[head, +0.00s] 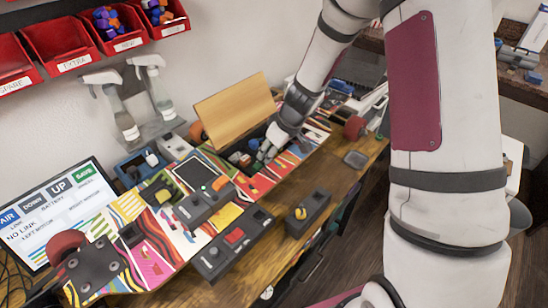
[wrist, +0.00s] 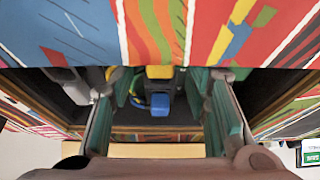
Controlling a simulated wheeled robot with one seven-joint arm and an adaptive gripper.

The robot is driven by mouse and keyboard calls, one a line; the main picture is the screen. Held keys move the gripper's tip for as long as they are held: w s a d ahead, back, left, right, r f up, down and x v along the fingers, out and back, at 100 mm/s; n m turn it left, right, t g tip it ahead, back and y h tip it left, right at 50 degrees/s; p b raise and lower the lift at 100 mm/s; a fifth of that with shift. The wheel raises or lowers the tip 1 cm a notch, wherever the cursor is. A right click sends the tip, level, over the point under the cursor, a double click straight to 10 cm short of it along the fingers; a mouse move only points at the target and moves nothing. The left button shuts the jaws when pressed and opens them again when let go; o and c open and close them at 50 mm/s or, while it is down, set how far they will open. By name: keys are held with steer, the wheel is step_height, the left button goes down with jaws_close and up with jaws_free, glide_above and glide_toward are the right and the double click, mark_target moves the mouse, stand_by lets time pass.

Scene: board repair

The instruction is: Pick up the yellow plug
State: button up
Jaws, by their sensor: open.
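A small yellow block, which looks like the yellow plug (wrist: 160,72), sits inside the dark compartment in the wrist view, at the compartment's edge next to the striped board. A blue piece (wrist: 160,104) shows close to it, and dark cables lie beside them. My gripper (wrist: 159,84) is open, with one green-padded finger on each side of the yellow and blue pieces. I cannot tell whether the pads touch them. In the head view my gripper (head: 266,153) reaches down into the open compartment of the colourful board (head: 152,238), and the yellow plug there is not discernible.
A raised wooden lid (head: 236,110) stands behind the compartment. Dark boxes with a red button (head: 234,236) and a yellow knob (head: 300,212) lie in front of the board. Spray bottles (head: 123,117), red bins (head: 60,45) and a screen (head: 55,212) stand around.

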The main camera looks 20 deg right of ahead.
jaws_close()
step_height(320, 180, up, 10)
steer(key=shift+p, duration=0.45)
stand_by(0.4)
